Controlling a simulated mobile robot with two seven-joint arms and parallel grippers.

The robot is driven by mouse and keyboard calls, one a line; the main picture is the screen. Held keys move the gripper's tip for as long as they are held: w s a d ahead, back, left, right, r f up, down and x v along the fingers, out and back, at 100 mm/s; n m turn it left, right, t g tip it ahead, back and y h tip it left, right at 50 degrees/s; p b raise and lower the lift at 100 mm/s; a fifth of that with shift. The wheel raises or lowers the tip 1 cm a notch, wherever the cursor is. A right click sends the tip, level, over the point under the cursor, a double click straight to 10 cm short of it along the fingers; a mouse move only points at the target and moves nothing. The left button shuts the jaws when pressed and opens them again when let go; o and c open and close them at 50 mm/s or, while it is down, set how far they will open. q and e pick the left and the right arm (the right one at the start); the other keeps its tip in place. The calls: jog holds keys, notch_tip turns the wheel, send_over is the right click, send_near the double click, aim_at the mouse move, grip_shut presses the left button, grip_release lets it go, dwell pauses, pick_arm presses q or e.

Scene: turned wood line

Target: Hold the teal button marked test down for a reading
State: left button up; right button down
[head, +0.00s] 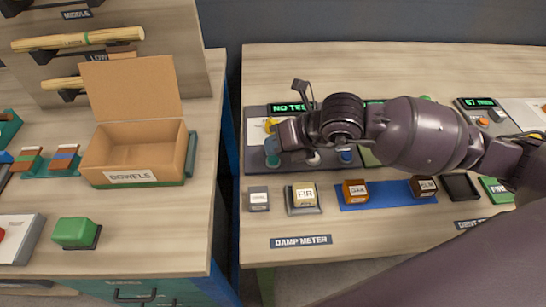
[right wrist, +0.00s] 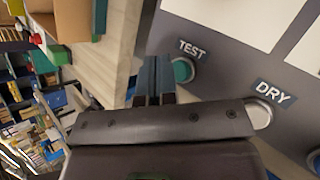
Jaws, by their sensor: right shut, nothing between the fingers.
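The teal button marked TEST (right wrist: 183,70) sits on the dark panel of the damp meter; it also shows in the head view (head: 272,161) at the panel's left front. My right gripper (head: 272,147) hangs over the panel's left part, close to that button. In the right wrist view its shut, empty fingers (right wrist: 153,72) lie just left of the button and look apart from it; their height above the panel is hard to tell. A green display (head: 292,107) reads "NO TE", the remainder hidden by my arm. My left gripper is not in view.
A pale button marked DRY (right wrist: 262,113) and a blue button (head: 346,156) are on the same panel. In front stand a FIR block (head: 303,195) and other small blocks. A DOWELS box (head: 135,155) stands on the left bench, across a gap.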

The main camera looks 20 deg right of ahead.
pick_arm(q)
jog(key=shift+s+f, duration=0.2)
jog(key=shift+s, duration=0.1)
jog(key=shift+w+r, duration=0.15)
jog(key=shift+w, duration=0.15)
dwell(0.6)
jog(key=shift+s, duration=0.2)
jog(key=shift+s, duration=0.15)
pick_arm(e)
jog(key=shift+f, duration=0.45)
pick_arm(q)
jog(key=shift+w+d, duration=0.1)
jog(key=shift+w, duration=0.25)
pick_arm(e)
jog(key=shift+f, duration=0.2)
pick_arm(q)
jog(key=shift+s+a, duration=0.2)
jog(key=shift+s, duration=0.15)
pick_arm(e)
jog(key=shift+f, duration=0.2)
dwell(0.4)
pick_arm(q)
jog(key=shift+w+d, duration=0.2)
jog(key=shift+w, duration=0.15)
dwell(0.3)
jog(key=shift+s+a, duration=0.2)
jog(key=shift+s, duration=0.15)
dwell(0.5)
